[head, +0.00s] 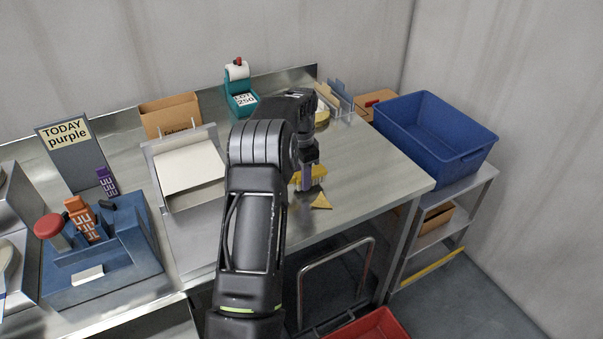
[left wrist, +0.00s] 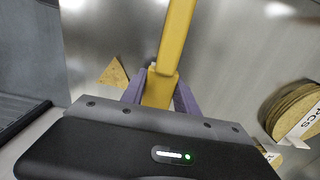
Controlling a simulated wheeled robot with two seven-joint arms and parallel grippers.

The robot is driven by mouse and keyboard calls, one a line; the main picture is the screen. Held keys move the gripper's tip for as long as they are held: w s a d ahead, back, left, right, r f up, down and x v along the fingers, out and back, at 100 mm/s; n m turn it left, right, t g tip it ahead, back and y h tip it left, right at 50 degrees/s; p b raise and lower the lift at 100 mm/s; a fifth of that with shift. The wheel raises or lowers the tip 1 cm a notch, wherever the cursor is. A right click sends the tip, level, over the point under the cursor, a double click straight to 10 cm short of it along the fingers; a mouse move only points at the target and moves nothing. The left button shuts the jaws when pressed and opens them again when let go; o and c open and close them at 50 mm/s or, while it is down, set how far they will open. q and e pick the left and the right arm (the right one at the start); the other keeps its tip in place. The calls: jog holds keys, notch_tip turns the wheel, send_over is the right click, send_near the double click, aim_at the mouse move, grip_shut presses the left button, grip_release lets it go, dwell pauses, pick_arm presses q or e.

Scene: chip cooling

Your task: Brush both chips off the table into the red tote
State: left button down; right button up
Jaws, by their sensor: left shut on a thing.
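My left gripper (head: 306,178) reaches over the steel table and is shut on a yellow brush (head: 318,172). In the left wrist view the purple fingers (left wrist: 160,90) close around the yellow brush handle (left wrist: 174,45). One triangular chip (head: 321,201) lies on the table close to the brush, towards the front edge; it also shows in the left wrist view (left wrist: 114,73), left of the fingers and apart from them. I see no second chip. The red tote (head: 375,326) stands low below the table's front edge, partly cut off by the frame. My right gripper is not in view.
A blue bin (head: 435,135) stands on a shelf at the right. A white tray (head: 190,170) and a blue holder (head: 105,260) are on the left. A teal label dispenser (head: 241,100) stands at the back. The table (head: 385,170) right of the brush is clear.

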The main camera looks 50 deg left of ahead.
pick_arm(q)
jog(key=shift+f+b, duration=0.35)
jog(key=shift+f, duration=0.55)
jog(key=shift+d, duration=0.4)
jog(key=s+d+b, duration=0.2)
jog(key=s+d, duration=0.1)
jog(key=d, duration=0.7)
jog(key=s+d+b, duration=0.2)
jog(key=s+d, duration=0.1)
jog(key=d, duration=0.7)
notch_tip(320, 180, up, 6)
jog(key=p, duration=0.4)
jog(key=w+d+n, duration=0.1)
jog(key=w+d, duration=0.2)
jog(key=d, duration=0.5)
jog(key=w+d+n, duration=0.2)
jog(key=w+d, duration=0.2)
jog(key=d, duration=0.4)
